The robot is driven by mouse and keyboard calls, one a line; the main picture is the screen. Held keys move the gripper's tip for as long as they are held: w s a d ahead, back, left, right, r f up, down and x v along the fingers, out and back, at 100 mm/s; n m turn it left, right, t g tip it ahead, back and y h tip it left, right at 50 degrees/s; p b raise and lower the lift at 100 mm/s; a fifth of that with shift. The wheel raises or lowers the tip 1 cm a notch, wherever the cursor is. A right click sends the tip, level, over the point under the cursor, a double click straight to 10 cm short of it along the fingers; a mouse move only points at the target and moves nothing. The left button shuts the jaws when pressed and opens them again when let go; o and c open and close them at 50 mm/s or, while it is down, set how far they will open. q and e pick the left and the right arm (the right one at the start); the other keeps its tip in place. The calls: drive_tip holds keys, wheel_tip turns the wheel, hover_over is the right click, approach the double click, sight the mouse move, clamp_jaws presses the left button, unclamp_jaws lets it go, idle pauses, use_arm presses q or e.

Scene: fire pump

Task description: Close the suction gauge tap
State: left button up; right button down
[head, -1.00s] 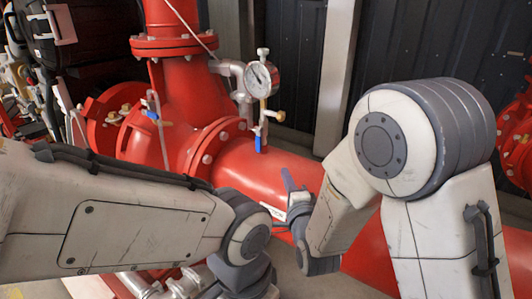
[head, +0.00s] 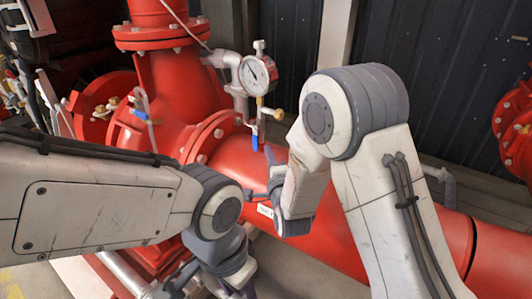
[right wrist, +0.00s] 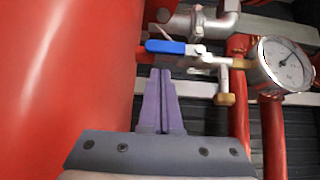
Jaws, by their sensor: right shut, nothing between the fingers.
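The suction gauge (head: 257,74) is a round white dial on grey piping above the red pump pipe. Below it, the tap has a blue lever (head: 255,141) that hangs downward. In the right wrist view the blue lever (right wrist: 168,47) lies just beyond my fingertips, with the gauge (right wrist: 285,63) to its right. My right gripper (head: 269,152) is shut and empty, its purple fingers (right wrist: 161,74) pressed together, close below the lever; I cannot tell whether they touch. My left gripper hangs at the bottom edge of the head view, mostly cut off or hidden behind its wrist.
A large red pipe (head: 345,235) runs behind my right arm. A brass knob (head: 279,114) sticks out beside the tap. Another blue-handled valve (head: 138,114) is on the red pump body to the left. A dark corrugated wall (head: 440,60) stands behind.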

drive_tip(key=shift+w+a, duration=0.45)
drive_tip(key=shift+a, duration=0.1)
use_arm(q)
drive_tip(key=shift+w+a+r, duration=0.2)
drive_tip(key=shift+w+a, duration=0.15)
use_arm(e)
drive_tip(key=shift+w+a, duration=0.1)
drive_tip(key=shift+a, duration=0.1)
drive_tip(key=shift+f, duration=0.1)
